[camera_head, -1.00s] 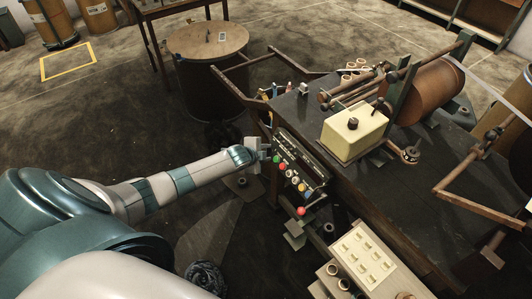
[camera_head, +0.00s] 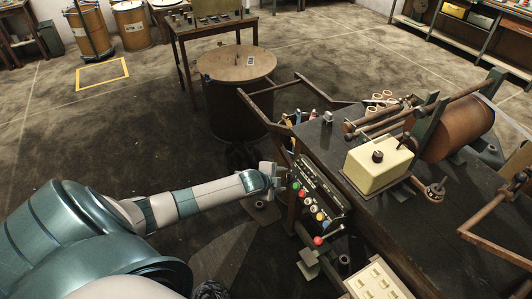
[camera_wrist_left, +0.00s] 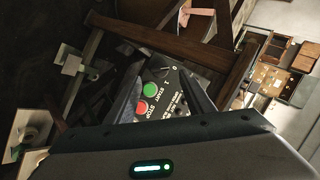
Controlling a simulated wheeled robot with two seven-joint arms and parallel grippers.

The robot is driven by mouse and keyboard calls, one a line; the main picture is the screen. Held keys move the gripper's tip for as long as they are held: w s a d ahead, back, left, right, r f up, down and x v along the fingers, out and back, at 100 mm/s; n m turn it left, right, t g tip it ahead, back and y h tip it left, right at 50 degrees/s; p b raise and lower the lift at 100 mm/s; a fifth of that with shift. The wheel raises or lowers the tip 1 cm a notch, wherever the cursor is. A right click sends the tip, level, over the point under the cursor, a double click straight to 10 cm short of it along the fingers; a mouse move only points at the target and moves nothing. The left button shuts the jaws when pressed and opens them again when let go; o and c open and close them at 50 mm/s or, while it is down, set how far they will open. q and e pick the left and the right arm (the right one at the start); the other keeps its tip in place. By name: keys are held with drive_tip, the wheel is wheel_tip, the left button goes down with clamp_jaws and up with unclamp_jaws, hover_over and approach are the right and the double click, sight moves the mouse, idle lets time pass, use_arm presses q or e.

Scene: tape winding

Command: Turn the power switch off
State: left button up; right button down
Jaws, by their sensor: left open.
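The control panel (camera_head: 322,203) is on the front side of the dark machine table, with a row of coloured buttons. My left gripper (camera_head: 278,174) is at the panel's upper left end in the head view, near the green button (camera_head: 296,187). In the left wrist view, the panel (camera_wrist_left: 165,88) shows between the dark open fingers, with a green START button (camera_wrist_left: 150,89), a red STOP button (camera_wrist_left: 141,108) and the marks 0 and 1. I cannot clearly make out the power switch itself. The gripper looks empty. My right gripper is not in view.
A cream box with a black knob (camera_head: 378,168) and a brown roller (camera_head: 455,125) stand on the machine table (camera_head: 375,215). A round-topped drum (camera_head: 236,64) stands behind my left arm. Open floor lies left.

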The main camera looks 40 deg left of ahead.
use_arm(q)
drive_tip(key=b+v, duration=0.1)
drive_tip(key=v, duration=1.2)
drive_tip(key=shift+a, duration=0.1)
drive_tip(key=s+a+f+n+g, duration=0.15)
drive_tip(key=s+f, duration=0.35)
drive_tip(key=f, duration=0.5)
drive_tip(key=s+f+n+g+y, duration=0.1)
drive_tip(key=s+f+n, duration=0.25)
drive_tip(key=f, duration=0.75)
drive_tip(key=s+f+n+g, duration=0.1)
drive_tip(key=s+f, duration=0.5)
drive_tip(key=f, duration=0.4)
drive_tip(key=s+d+f+n+g, duration=0.1)
drive_tip(key=s+d+f, duration=0.4)
drive_tip(key=s, duration=0.6)
drive_tip(key=s+d+f+n+g+h, duration=0.1)
drive_tip(key=s+d+f, duration=0.5)
drive_tip(key=s, duration=0.6)
drive_tip(key=s+d+f+n+g+b, duration=0.1)
drive_tip(key=s+d+f+n+g, duration=0.1)
drive_tip(key=s+d+f, duration=0.4)
drive_tip(key=s+f+g, duration=0.1)
drive_tip(key=s+f, duration=0.1)
drive_tip(key=s, duration=0.3)
drive_tip(key=shift+s+f+n, duration=0.25)
drive_tip(key=shift+s+n, duration=0.05)
drive_tip(key=shift+n, duration=0.1)
drive_tip(key=shift+d, duration=0.15)
